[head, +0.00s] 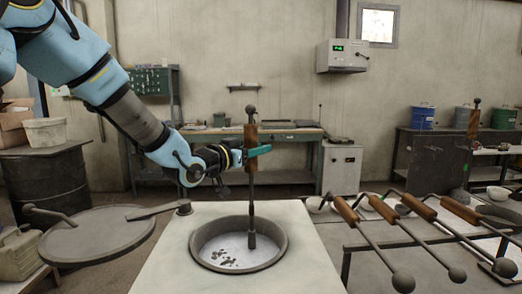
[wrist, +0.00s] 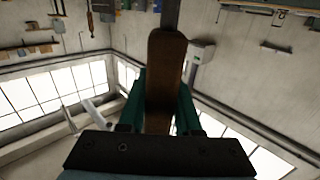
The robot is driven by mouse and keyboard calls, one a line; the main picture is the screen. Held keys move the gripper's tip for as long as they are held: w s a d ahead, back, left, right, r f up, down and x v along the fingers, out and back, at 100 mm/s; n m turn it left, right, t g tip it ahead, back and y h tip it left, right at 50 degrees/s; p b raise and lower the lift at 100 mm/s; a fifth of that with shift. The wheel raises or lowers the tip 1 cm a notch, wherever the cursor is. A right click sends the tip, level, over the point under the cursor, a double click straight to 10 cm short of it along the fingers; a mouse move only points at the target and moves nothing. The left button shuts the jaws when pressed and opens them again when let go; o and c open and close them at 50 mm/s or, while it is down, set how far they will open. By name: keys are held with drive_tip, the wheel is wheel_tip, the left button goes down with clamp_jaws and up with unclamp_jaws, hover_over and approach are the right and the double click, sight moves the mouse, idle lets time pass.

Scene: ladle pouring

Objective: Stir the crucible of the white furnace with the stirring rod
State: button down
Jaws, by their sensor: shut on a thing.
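The white furnace (head: 165,254) stands at the front centre in the head view, its round crucible (head: 274,264) open on top with silvery melt and dark flecks inside. My gripper (head: 258,151) is shut on the wooden handle of the stirring rod (head: 251,205). The rod is upright, with its lower end in the crucible, at or in the melt right of centre. In the wrist view the brown handle (wrist: 165,70) sits between the green fingers of my gripper (wrist: 161,105). How deep the rod's tip reaches is hard to tell.
A round lid (head: 97,238) on a swing arm is turned aside, left of the furnace. Several wooden-handled ladles (head: 385,212) lie on a rack at right. A workbench (head: 285,140) stands behind. A dark barrel (head: 45,180) stands at left.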

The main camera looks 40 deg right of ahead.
drive_tip(key=shift+w+a+r+p, duration=0.1)
drive_tip(key=shift+w+a+p, duration=0.25)
drive_tip(key=shift+w, duration=0.6)
drive_tip(key=shift+w+a+r+p, duration=0.15)
drive_tip(key=shift+w+a, duration=0.3)
drive_tip(key=shift+w, duration=0.5)
drive_tip(key=shift+w+a+f, duration=0.1)
drive_tip(key=shift+w+a, duration=0.1)
drive_tip(key=shift+a, duration=0.6)
drive_tip(key=shift+w+a+f, duration=0.1)
drive_tip(key=shift+w+a, duration=0.1)
drive_tip(key=shift+a, duration=0.55)
drive_tip(key=shift+r+p, duration=0.15)
drive_tip(key=shift+p, duration=0.15)
wheel_tip(320, 180, up, 16)
drive_tip(key=p, duration=1.1)
drive_tip(key=shift+p, duration=0.4)
drive_tip(key=shift+a, duration=0.1)
